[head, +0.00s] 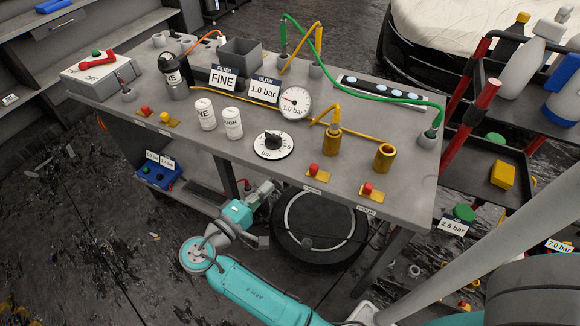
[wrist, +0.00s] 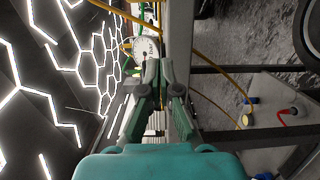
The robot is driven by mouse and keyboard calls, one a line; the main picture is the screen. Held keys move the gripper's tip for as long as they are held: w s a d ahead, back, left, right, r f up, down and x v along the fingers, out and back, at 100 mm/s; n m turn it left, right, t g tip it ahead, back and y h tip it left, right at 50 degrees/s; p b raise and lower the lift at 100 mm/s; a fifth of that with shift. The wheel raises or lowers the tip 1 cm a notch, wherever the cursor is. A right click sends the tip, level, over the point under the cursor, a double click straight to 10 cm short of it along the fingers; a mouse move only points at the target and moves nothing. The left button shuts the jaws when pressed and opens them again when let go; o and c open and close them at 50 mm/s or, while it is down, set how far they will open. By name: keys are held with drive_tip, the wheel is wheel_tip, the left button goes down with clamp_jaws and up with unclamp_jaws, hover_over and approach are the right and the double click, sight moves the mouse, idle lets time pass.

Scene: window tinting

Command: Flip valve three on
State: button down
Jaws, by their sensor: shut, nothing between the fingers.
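My gripper (head: 268,187) is at the bench's front edge, below the black dial (head: 273,141) and left of the right-hand valves. In the wrist view my gripper (wrist: 160,66) has its fingers together, with nothing between them.
The grey bench (head: 215,150) carries a pressure gauge (head: 295,102), white cups (head: 204,113), brass fittings (head: 333,142) and a red-handled switch box marked OFF (head: 100,76). A tyre (head: 320,232) lies below. A shelf cart with bottles (head: 521,68) stands at the right.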

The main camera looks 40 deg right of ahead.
sight(315, 172)
drive_tip(key=shift+w+a+r+m+g, duration=0.3)
drive_tip(key=shift+a+r, duration=0.1)
drive_tip(key=shift+r, duration=0.15)
drive_tip(key=d, duration=0.6)
drive_tip(key=w+d, duration=0.1)
drive_tip(key=d, duration=0.3)
drive_tip(key=shift+s+d, duration=0.2)
drive_tip(key=shift+s, duration=0.35)
drive_tip(key=shift+s+d, duration=0.2)
drive_tip(key=shift+s, duration=0.35)
drive_tip(key=shift+s+d, duration=0.3)
drive_tip(key=shift+s, duration=0.5)
drive_tip(key=shift+s, duration=0.1)
drive_tip(key=shift+s+d, duration=0.35)
drive_tip(key=shift+s, duration=0.45)
drive_tip(key=shift+s+d, duration=0.3)
drive_tip(key=shift+s, duration=0.5)
